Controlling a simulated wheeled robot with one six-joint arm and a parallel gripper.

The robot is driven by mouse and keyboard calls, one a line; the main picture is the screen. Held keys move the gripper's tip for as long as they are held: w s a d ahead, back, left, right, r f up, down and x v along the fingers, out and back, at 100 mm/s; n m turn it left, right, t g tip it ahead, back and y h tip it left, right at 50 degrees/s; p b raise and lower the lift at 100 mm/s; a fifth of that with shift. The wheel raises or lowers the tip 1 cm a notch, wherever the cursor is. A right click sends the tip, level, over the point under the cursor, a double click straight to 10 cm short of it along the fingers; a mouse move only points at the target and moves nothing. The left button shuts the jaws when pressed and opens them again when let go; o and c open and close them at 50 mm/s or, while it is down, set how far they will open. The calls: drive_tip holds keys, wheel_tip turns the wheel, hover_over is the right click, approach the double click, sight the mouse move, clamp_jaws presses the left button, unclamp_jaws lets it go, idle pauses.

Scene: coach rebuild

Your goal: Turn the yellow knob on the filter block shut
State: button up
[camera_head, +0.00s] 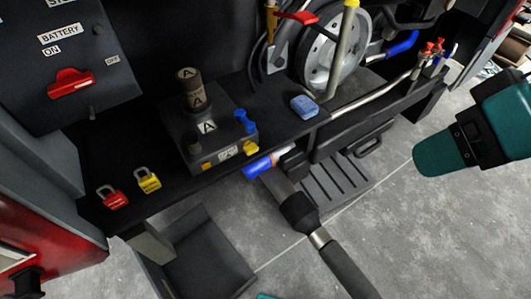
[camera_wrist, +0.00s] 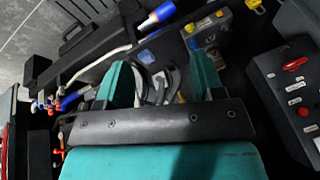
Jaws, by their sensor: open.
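The filter block (camera_head: 190,145) is a dark grey box with "A" labels and a dark cylinder on top, on the black shelf. Its yellow knob (camera_head: 250,147) sits at the right end of its front face, below a blue fitting (camera_head: 245,122). In the wrist view the block (camera_wrist: 212,28) is at the upper right, with the yellow knob (camera_wrist: 190,28) small at its left end. My gripper (camera_wrist: 161,80) is open, its two teal fingers wide apart with nothing held, well short of the block. A teal part of my arm shows at the right of the head view.
A red padlock (camera_head: 112,197) and a yellow padlock (camera_head: 148,180) lie left of the block. A battery switch panel (camera_head: 75,60) stands at the left. A blue object (camera_head: 304,106) lies to the right.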

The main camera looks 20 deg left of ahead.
drive_tip(key=w+a+f+t+y+b, duration=0.1)
drive_tip(key=w+a+f+t+b, duration=0.15)
drive_tip(key=f+b, duration=0.45)
drive_tip(key=w+a+f+t+y+b, duration=0.1)
drive_tip(key=a+f+t+b, duration=0.15)
drive_tip(key=f+b, duration=0.4)
drive_tip(key=w+a+f+t+b, duration=0.1)
drive_tip(key=w+a+f+b, duration=0.15)
drive_tip(key=f+b, duration=0.45)
drive_tip(key=n+t+y+b, duration=0.35)
drive_tip(key=y+b, duration=0.35)
drive_tip(key=b, duration=1.2)
approach(254, 151)
drive_tip(key=shift+t, duration=0.25)
drive_tip(key=p+x, duration=0.8)
drive_tip(key=p, duration=1.3)
drive_tip(key=shift+a+r, duration=0.1)
drive_tip(key=shift+a, duration=0.2)
drive_tip(key=shift+w+a+f+p, duration=0.3)
drive_tip(key=shift+w+a+p, duration=0.35)
drive_tip(key=shift+p, duration=0.3)
